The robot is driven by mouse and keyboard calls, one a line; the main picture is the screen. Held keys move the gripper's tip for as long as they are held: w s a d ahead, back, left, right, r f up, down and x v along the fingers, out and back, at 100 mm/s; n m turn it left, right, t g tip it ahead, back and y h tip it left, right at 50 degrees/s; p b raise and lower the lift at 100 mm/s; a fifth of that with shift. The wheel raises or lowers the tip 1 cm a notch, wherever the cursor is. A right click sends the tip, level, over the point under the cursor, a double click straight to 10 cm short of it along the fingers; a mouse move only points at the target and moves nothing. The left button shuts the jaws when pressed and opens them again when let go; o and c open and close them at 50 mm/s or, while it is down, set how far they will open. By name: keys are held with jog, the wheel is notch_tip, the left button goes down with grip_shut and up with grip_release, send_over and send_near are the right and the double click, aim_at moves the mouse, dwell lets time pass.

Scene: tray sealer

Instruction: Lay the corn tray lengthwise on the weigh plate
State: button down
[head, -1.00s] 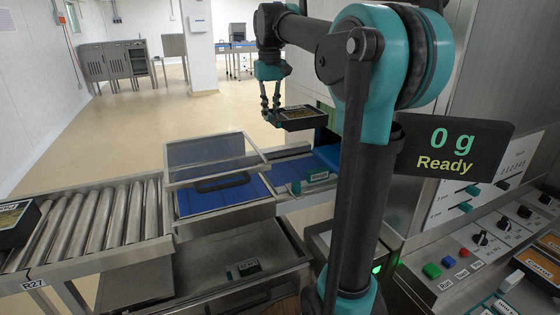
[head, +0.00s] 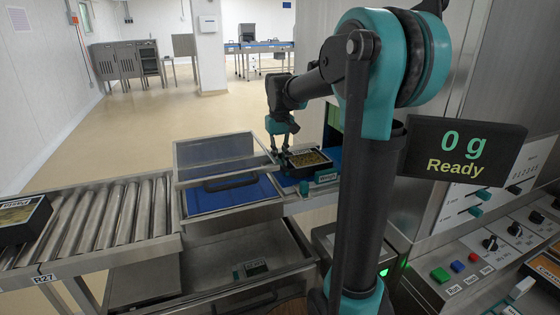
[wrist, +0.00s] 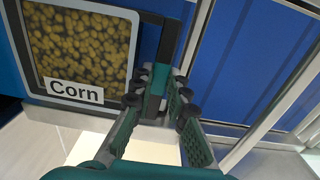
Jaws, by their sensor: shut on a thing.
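The corn tray (head: 308,160) is a black tray filled with yellow pieces, in the head view near the machine's opening. In the wrist view the tray (wrist: 80,45) shows at upper left with its "Corn" label facing me. My gripper (head: 284,148) is shut on the tray's edge; its fingers (wrist: 160,92) close at the tray's right side in the wrist view. The tray is over or on the blue weigh plate (head: 287,181), behind the "Weigh" label. I cannot tell whether it touches the plate. The display (head: 462,150) reads 0 g, Ready.
A clear-lidded section (head: 225,165) over a blue surface lies left of the plate. Rollers (head: 100,225) run further left, with a pasta tray (head: 20,218) on them. The control panel (head: 470,265) stands at right. Open floor lies behind.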

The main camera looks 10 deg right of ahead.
jog(key=shift+f, duration=0.25)
jog(key=c, duration=1.5)
grip_release()
jog(key=shift+f, duration=0.1)
notch_tip(320, 180, up, 12)
